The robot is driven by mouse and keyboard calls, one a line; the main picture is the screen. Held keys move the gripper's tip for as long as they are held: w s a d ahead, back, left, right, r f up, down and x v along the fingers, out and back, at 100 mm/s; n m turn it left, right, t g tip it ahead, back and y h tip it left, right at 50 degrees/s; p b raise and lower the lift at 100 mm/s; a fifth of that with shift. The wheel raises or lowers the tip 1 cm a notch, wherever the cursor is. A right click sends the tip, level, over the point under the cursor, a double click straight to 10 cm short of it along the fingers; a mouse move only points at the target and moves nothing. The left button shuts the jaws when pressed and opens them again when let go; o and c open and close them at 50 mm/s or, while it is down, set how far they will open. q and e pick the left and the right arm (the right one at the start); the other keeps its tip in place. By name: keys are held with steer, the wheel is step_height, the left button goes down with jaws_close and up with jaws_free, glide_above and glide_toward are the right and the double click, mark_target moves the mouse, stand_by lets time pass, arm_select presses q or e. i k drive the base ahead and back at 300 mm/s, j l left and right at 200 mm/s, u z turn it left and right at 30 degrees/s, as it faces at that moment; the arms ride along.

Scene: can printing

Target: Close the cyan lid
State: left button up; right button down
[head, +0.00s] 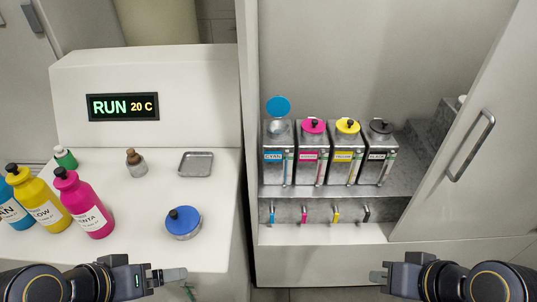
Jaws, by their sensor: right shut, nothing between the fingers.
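The cyan lid (278,106) is a blue disc standing raised behind the open top of the cyan tank (273,172), the leftmost of the metal ink tanks on the cabinet shelf. The tank's round opening shows uncovered below it. My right gripper (377,277) is shut and empty at the lower right, in front of the cabinet and well apart from the lid. My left gripper (178,275) is at the lower left, near the front edge of the white counter; its finger gap is not clear.
The magenta lid (313,125), yellow lid (347,126) and black lid (380,126) lie down on their tanks. A cabinet door (450,110) stands open at right. Bottles, a blue-topped jar (183,222) and a small tray (196,164) occupy the left counter.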

mark_target(277, 106)
steer(key=i+l+u, duration=0.15)
steer(key=l, duration=0.2)
steer(key=i+l+u, duration=0.15)
steer(key=l, duration=0.2)
steer(key=i+l+u, duration=0.45)
steer(key=k+j, duration=0.05)
steer(key=k, duration=0.05)
